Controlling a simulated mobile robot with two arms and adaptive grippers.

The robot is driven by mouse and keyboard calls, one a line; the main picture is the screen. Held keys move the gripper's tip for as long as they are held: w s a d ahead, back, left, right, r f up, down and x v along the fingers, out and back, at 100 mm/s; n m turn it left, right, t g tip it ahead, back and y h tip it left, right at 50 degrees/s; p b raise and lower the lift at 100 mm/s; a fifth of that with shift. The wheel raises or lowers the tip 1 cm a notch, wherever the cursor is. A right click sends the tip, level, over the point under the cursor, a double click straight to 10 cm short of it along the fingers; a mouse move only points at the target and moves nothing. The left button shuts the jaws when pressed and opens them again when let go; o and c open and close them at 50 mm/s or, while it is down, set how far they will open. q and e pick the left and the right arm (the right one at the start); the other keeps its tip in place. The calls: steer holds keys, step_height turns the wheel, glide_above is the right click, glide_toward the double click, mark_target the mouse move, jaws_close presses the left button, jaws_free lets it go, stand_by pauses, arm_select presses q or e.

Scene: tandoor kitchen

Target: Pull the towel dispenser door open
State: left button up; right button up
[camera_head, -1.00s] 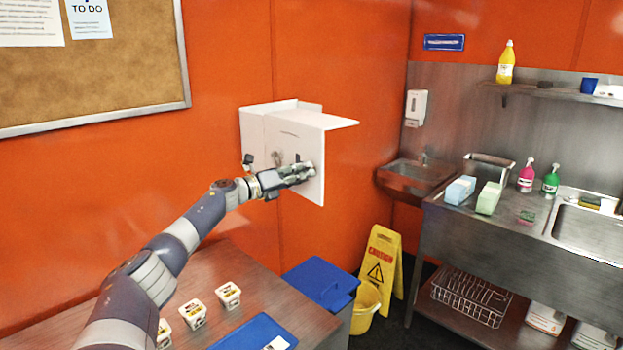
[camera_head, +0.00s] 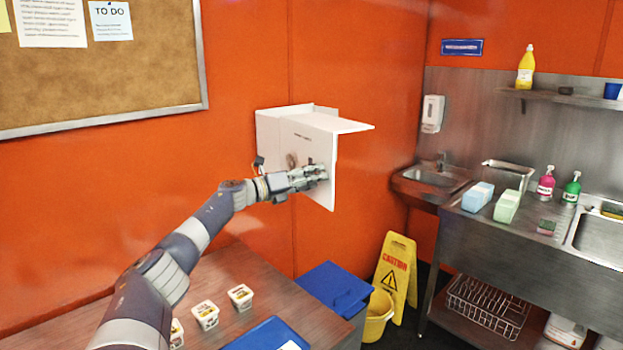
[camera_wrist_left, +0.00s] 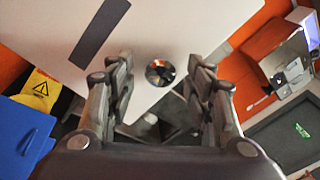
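The white towel dispenser (camera_head: 268,135) is fixed to the orange wall in the head view. Its door (camera_head: 322,150) stands out from the wall, swung open, with a top flange reaching right. My left gripper (camera_head: 318,176) is at the door's face, near its outer lower edge. In the left wrist view, the white door (camera_wrist_left: 180,30) shows a dark strip and a round shiny lock (camera_wrist_left: 159,72). The fingers of my left gripper (camera_wrist_left: 160,85) are apart, on either side of the lock, with no visible grip on it. My right gripper is out of view.
Below are a wooden table (camera_head: 265,275) with small tubs (camera_head: 240,297), a blue-lidded bin (camera_head: 335,287), a yellow bucket (camera_head: 378,315) and a caution sign (camera_head: 397,275). A steel sink counter (camera_head: 520,235) stands at right. Open air lies right of the door.

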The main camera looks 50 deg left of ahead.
arm_select(q)
steer(key=shift+s, duration=0.1)
steer(key=s+a, duration=0.1)
steer(key=s, duration=0.6)
steer(key=shift+a, duration=0.25)
steer(key=shift+s, duration=0.1)
stand_by(0.8)
